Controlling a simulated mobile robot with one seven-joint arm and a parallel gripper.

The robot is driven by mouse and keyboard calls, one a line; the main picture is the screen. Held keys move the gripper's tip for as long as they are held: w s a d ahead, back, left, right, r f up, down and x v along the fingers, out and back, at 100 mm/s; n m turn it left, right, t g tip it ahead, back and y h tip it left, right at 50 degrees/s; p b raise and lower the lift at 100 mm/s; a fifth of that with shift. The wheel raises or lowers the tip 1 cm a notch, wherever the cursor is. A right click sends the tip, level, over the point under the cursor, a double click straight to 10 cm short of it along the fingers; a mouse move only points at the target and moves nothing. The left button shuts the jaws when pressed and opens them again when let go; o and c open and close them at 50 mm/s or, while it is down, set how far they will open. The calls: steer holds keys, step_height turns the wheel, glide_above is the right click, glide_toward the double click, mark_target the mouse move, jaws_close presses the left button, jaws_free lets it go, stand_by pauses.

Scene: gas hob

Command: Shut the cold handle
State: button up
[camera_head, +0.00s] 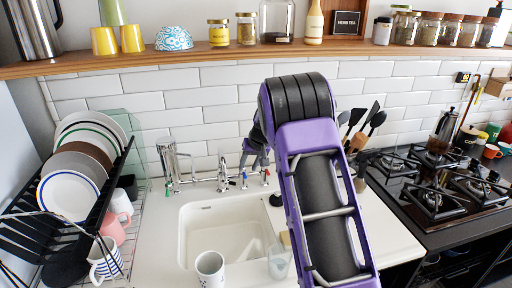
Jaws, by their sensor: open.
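A chrome tap (222,174) stands behind the white sink (190,252). Small chrome handles stand at its right, one with a blue mark (244,180) and one with a red mark (266,176). The blue-marked one looks like the cold handle; its exact position is too small to tell. My purple gripper (254,164) is open and points down at these handles from above. Its fingers are close to them, and I cannot tell whether they touch. My own arm covers the area just right of the handles.
A dish rack (90,215) with plates and mugs stands left. A white cup (209,266) and a clear bottle (278,262) stand at the sink's front. A wooden shelf (180,65) with jars runs above. The gas hob (435,185) is right.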

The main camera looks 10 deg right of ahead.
steer(key=v, duration=1.3)
steer(key=shift+r, duration=0.1)
